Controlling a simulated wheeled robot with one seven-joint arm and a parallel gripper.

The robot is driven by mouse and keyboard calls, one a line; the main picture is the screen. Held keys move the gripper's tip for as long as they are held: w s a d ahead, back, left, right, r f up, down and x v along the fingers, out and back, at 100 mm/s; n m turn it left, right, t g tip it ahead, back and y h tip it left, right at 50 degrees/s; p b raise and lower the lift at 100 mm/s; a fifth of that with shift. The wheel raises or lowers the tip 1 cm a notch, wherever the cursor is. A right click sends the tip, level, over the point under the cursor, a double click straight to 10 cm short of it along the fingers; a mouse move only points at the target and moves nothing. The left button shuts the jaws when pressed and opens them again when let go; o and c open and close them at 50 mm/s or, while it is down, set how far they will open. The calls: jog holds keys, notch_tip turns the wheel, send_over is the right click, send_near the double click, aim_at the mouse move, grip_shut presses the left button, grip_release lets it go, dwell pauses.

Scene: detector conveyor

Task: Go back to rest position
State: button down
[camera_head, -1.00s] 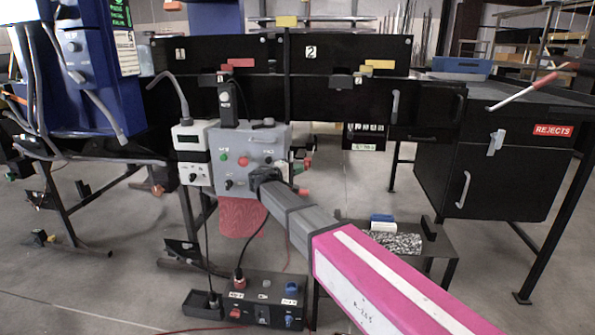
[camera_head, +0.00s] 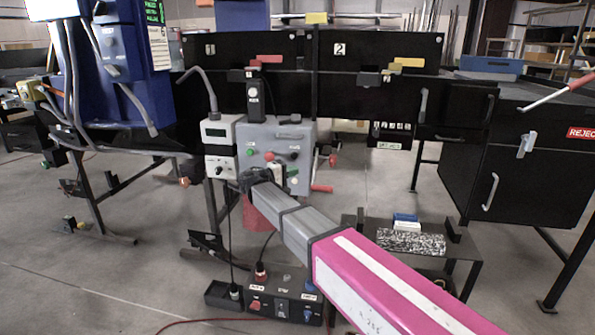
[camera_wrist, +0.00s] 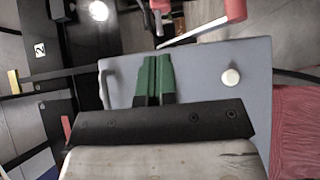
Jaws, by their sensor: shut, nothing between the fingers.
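My gripper shows in the wrist view (camera_wrist: 154,80) as two green fingers shut together, with nothing between them. Behind them is the flat grey face of the control box (camera_wrist: 205,75), with a pale round knob (camera_wrist: 231,77) to their right. In the head view my grey and pink arm reaches from the lower right to the front of the control box (camera_head: 300,130). The dark end of my gripper (camera_head: 250,180) lies over the lower left part of the box. Its fingertips are hard to make out there, and I cannot tell whether they touch the box.
A white meter box (camera_head: 219,135) stands left of the control box. A black switch box (camera_head: 285,295) with cables is on the floor below. A low stand (camera_head: 460,262) holds a speckled block. The black rejects cabinet (camera_head: 525,170) is at right. Open floor lies lower left.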

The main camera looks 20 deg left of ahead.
dwell(0.4)
jog(key=w+d+f+m+g+y, duration=0.15)
jog(key=d+f+g, duration=0.25)
jog(key=d+f, duration=0.75)
jog(key=d+f+m+g+y, duration=0.15)
jog(key=d+f+g, duration=0.35)
jog(key=d, duration=1.4)
jog(key=s+d+f+m+g+y, duration=0.1)
jog(key=s+d+f+m+y, duration=0.1)
jog(key=s+d, duration=0.3)
jog(key=s+d+f+m+g+y, duration=0.2)
jog(key=s+d+f, duration=0.3)
jog(key=d, duration=0.5)
jog(key=s+d+f+m+g+y, duration=0.2)
jog(key=s+d+f+m+y, duration=0.1)
jog(key=d, duration=0.5)
jog(key=s+f+y, duration=0.1)
jog(key=s, duration=0.1)
jog(key=shift+s+d, duration=0.25)
jog(key=shift+s, duration=0.05)
